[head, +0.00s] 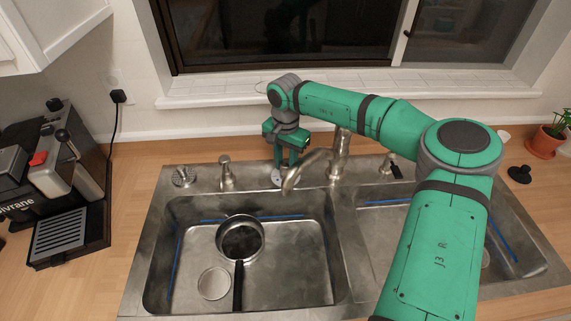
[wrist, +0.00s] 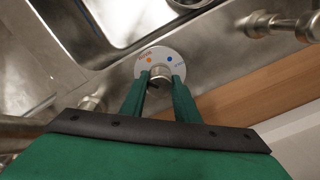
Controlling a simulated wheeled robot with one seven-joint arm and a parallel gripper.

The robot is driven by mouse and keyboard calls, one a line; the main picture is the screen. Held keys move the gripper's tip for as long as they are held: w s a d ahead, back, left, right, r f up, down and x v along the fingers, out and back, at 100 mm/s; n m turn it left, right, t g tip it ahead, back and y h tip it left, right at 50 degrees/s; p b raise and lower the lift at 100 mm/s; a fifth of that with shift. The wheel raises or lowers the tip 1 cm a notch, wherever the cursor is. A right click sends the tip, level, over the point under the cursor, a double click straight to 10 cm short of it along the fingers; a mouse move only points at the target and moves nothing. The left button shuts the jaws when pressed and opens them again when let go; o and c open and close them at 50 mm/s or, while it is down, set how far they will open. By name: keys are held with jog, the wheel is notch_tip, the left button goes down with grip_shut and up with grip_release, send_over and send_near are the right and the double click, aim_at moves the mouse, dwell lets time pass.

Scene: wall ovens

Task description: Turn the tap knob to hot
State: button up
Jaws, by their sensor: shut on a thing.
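The tap knob (wrist: 160,73) is a small metal post on a round white disc (wrist: 166,57) with an orange mark at left and a blue mark at right. It stands on the sink's back ledge. My gripper (wrist: 161,77) reaches down over the knob, its two green fingers shut on the post from both sides. In the head view my gripper (head: 288,165) is at the ledge left of the spout, and an edge of the white disc (head: 276,178) shows below it. The curved metal spout (head: 318,160) is just right of my gripper.
The double sink (head: 345,250) holds a black-handled pan (head: 240,238) in its left basin. A metal dispenser (head: 226,175) and a round metal fitting (head: 184,177) stand left on the ledge. A coffee machine (head: 65,165) is far left. The window sill (head: 220,93) lies behind.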

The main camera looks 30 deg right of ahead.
jog(key=shift+a+n, duration=0.1)
jog(key=shift+n, duration=2.2)
jog(key=shift+w, duration=0.1)
jog(key=o, duration=1)
jog(key=shift+o, duration=0.2)
